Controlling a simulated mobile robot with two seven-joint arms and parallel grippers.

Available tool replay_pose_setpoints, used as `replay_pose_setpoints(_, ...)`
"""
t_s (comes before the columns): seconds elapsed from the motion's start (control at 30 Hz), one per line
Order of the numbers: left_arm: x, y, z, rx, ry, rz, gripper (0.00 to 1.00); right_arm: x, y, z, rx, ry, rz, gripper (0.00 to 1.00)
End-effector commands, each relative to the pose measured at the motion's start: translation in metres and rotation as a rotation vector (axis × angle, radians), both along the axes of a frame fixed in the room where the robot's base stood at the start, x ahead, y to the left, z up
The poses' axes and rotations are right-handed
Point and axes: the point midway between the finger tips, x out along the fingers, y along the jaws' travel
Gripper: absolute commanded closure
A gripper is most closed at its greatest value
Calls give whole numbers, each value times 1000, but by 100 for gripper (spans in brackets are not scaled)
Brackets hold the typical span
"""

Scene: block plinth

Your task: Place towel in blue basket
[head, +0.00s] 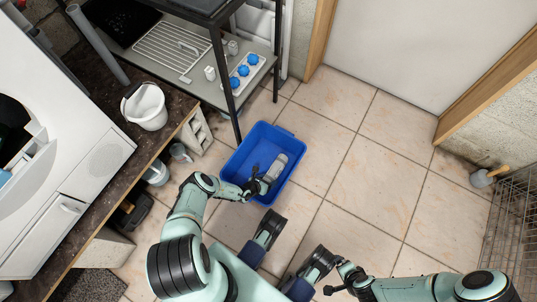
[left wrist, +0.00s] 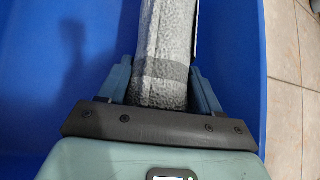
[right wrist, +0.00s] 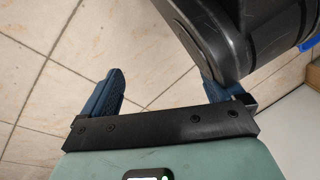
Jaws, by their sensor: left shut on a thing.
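The blue basket (head: 238,163) stands on the tiled floor in the middle of the head view. A grey rolled towel (head: 275,168) is in my left gripper (head: 262,184), within the basket's outline. In the left wrist view the towel (left wrist: 165,60) sits between the two fingers, which are shut on it, with the blue basket wall (left wrist: 60,60) behind. I cannot tell whether the towel touches the basket floor. My right gripper (head: 340,278) is low in the head view, away from the basket. In the right wrist view its fingers (right wrist: 160,90) are wide apart and nothing is held between them.
A white bucket (head: 147,107) stands on the dark counter at left. A shelf (head: 232,85) with blue-topped items is behind the basket. A wire cage (head: 515,225) is at far right. The tiled floor right of the basket is clear.

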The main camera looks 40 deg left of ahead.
Motion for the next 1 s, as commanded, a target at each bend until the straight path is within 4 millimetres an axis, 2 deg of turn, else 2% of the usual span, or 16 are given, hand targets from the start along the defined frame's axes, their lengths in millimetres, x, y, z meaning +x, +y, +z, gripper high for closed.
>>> replay_pose_setpoints(0.03,0,0,-1,0,-1,0,71,-7,1,-3,5,19,5,7)
replay_pose_setpoints(0.13,0,0,-1,0,-1,0,71,-8,1,-3,5,25,6,7)
replay_pose_setpoints(0.17,0,0,-1,0,0,0,33,-9,1,-3,5,25,6,7)
replay_pose_setpoints(0.23,0,0,-1,0,0,0,10,-9,2,-3,6,25,6,7)
replay_pose_setpoints(0.53,0,0,-1,0,0,0,10,-9,1,-3,5,25,9,7)
replay_pose_setpoints(0.67,0,0,5,1,-1,0,10,-5,2,3,4,9,10,7)
replay_pose_setpoints(0.77,0,0,15,0,-1,0,10,5,6,16,7,-26,16,7)
replay_pose_setpoints(0.97,-26,6,40,1,-1,1,10,36,15,58,9,-135,26,7)
replay_pose_setpoints(1.0,-32,7,46,-1,0,1,10,26,19,63,21,-108,34,7)
